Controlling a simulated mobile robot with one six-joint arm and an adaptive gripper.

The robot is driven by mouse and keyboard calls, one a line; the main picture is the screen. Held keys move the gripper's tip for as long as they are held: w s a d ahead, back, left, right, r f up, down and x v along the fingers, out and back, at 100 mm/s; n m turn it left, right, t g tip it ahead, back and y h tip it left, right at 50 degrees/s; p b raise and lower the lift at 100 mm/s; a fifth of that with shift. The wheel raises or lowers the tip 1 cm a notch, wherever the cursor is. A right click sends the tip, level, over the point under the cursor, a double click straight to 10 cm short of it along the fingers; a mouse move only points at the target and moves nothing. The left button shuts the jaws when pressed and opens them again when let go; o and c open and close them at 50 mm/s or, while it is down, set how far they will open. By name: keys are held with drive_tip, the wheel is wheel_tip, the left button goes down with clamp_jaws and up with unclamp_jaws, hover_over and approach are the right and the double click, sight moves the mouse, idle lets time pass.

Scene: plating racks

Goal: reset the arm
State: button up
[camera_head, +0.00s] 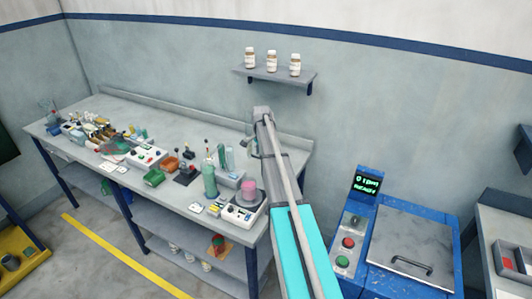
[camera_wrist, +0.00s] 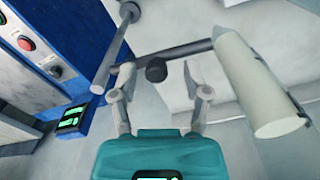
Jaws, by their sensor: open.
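My gripper (camera_wrist: 158,72) shows in the wrist view with its two grey fingers spread apart on a teal body. A dark round end of a grey bar shows between the fingertips; I cannot tell how far beyond them it is. Nothing is seen clamped between the fingers. In the head view my arm reaches up from the lower middle, in front of the bench's right end. The fingers cannot be made out there.
A bench (camera_head: 65,118) crowded with small items stands at left. A wall shelf (camera_head: 279,76) holds three bottles above. A blue machine (camera_head: 413,240) with buttons and a lit display stands at right. A yellow rack (camera_head: 22,262) is at lower left.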

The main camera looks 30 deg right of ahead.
drive_tip(key=shift+s, duration=0.1)
idle(0.3)
drive_tip(key=shift+s+a+f, duration=0.1)
drive_tip(key=shift+s+a, duration=0.1)
drive_tip(key=shift+a, duration=0.1)
drive_tip(key=s+a+f+n+b, duration=0.3)
drive_tip(key=s+a+n, duration=0.4)
drive_tip(key=s+a, duration=0.7)
drive_tip(key=s+a+f+n+b, duration=0.4)
drive_tip(key=s+a+n, duration=0.4)
drive_tip(key=s+a, duration=0.7)
drive_tip(key=shift+a, duration=0.15)
